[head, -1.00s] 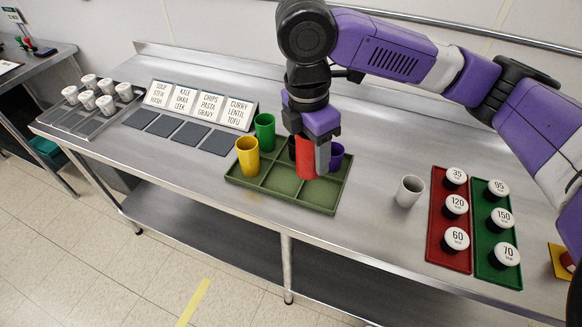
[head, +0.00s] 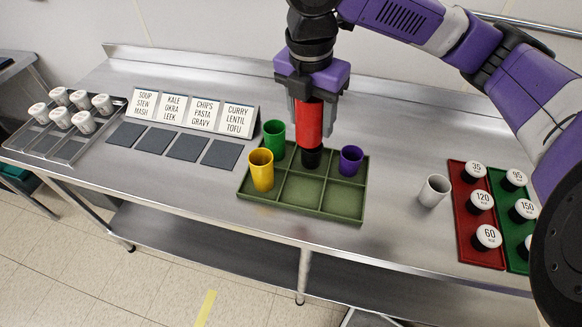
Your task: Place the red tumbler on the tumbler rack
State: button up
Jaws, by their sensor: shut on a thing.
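The red tumbler (head: 309,124) is upright in my gripper (head: 309,112), whose fingers are shut on its sides. A green tumbler (head: 274,138) stands at back left, a yellow tumbler (head: 261,168) at front left and a purple tumbler (head: 350,160) at back right. The front middle and front right compartments are empty.
A grey tumbler (head: 434,190) stands on the counter right of the rack. Red (head: 465,230) and green (head: 515,255) trays hold labelled round-topped items farther right. Label cards (head: 194,111) and dark squares (head: 187,147) lie left, beyond them a metal rack (head: 68,140) of white cups.

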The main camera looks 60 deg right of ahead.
jog(key=shift+w+f, duration=0.2)
jog(key=shift+w, duration=0.15)
notch_tip(320, 180, down, 20)
jog(key=shift+r, duration=0.2)
jog(key=shift+f, duration=0.2)
jog(key=o, duration=1.4)
jog(key=shift+r, duration=0.1)
